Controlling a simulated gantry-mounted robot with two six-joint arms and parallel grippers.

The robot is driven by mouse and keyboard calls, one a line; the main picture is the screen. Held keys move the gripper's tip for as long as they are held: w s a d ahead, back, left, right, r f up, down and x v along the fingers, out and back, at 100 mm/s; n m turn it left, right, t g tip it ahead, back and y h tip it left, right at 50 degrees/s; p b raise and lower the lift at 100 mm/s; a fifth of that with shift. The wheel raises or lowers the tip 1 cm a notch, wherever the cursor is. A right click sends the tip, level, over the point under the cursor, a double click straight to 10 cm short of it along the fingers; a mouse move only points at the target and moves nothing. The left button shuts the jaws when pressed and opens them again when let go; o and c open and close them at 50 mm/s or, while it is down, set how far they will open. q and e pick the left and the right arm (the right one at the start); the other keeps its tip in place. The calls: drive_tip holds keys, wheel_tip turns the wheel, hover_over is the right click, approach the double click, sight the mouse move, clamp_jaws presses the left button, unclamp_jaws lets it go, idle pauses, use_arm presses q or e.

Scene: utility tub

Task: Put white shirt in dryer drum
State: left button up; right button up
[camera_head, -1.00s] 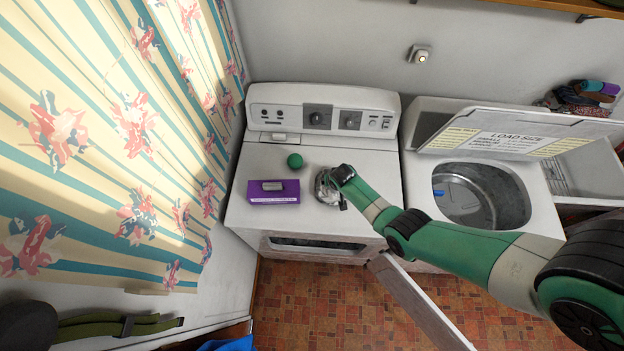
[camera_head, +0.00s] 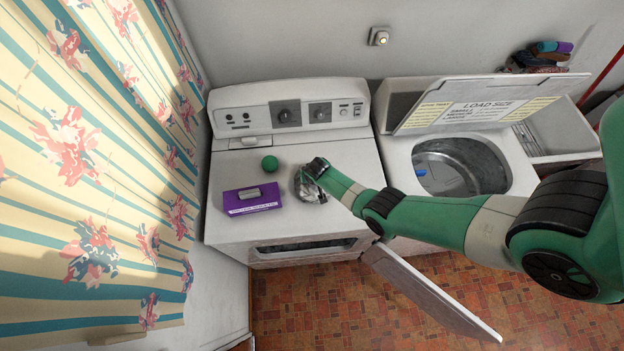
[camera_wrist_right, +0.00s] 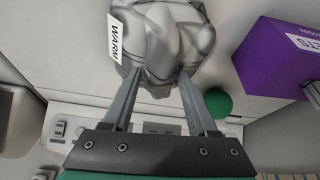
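The white shirt (camera_head: 308,187) is a crumpled grey-white bundle on the dryer's top (camera_head: 330,160). It also shows in the right wrist view (camera_wrist_right: 168,40), with a white tag reading "WARM" at its left side. My right gripper (camera_head: 312,178) is at the shirt, partly covering it in the head view. In the right wrist view its fingers (camera_wrist_right: 158,95) are spread apart, with the shirt's lower part between and beyond the tips. I cannot tell whether they touch it. The dryer door (camera_head: 425,290) stands open; the front opening (camera_head: 305,246) is seen steeply from above. My left gripper is out of view.
A purple box (camera_head: 252,198) and a green ball (camera_head: 269,163) sit left of the shirt. A washer with raised lid (camera_head: 470,105) and open tub (camera_head: 460,168) stands to the right. A striped floral curtain (camera_head: 90,180) hangs at left. Tiled floor (camera_head: 300,305) lies in front.

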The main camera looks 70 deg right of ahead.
clamp_jaws()
idle(0.3)
